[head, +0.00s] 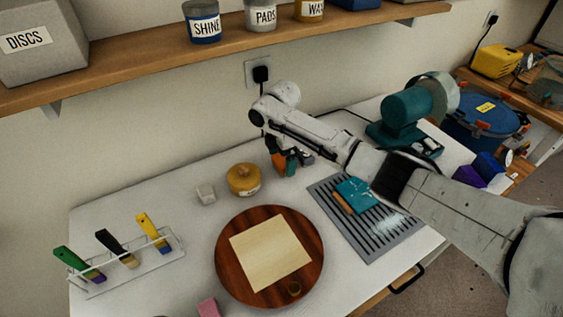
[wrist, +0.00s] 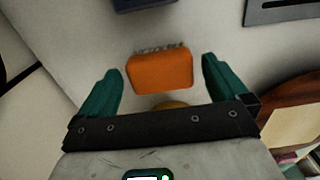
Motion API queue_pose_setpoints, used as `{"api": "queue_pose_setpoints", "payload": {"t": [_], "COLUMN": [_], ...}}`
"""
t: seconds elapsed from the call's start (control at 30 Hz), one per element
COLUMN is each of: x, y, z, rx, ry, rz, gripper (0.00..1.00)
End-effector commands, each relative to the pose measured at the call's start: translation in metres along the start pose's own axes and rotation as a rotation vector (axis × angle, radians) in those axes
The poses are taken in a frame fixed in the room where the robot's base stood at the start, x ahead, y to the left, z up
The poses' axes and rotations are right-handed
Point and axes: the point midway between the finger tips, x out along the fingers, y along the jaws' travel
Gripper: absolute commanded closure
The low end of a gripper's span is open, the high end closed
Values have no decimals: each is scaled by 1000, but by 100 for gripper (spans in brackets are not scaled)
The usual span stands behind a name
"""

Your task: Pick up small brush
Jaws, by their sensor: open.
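A small orange brush (wrist: 160,73) with a row of short grey bristles along its far edge lies between my fingers in the wrist view. In the head view its orange body (head: 278,161) shows partly, behind my gripper, near the wall side of the white table. My gripper (head: 292,164) points down there with teal fingers. In the wrist view my gripper (wrist: 161,82) is open, one finger on each side of the brush, with a visible gap on both sides. I cannot tell its exact height over the table.
A yellow round tin (head: 243,180) stands close left of my gripper. A round wooden board (head: 228,270) with a pale sheet, a slotted grey grate (head: 365,240) with a teal cloth, and a rack (head: 128,266) of several brushes stand around. A teal machine (head: 405,110) is at right.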

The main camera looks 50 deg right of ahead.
Motion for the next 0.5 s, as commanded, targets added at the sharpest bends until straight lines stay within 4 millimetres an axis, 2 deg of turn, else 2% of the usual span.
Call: {"api": "queue_pose_setpoints", "payload": {"t": [0.17,0.4,0.5], "x": [17,20,19], "y": [0,0,0], "z": [0,0,0], "rx": [0,-1,0], "ry": [0,0,0], "rz": [-2,0,0], "gripper": [0,0,8]}}
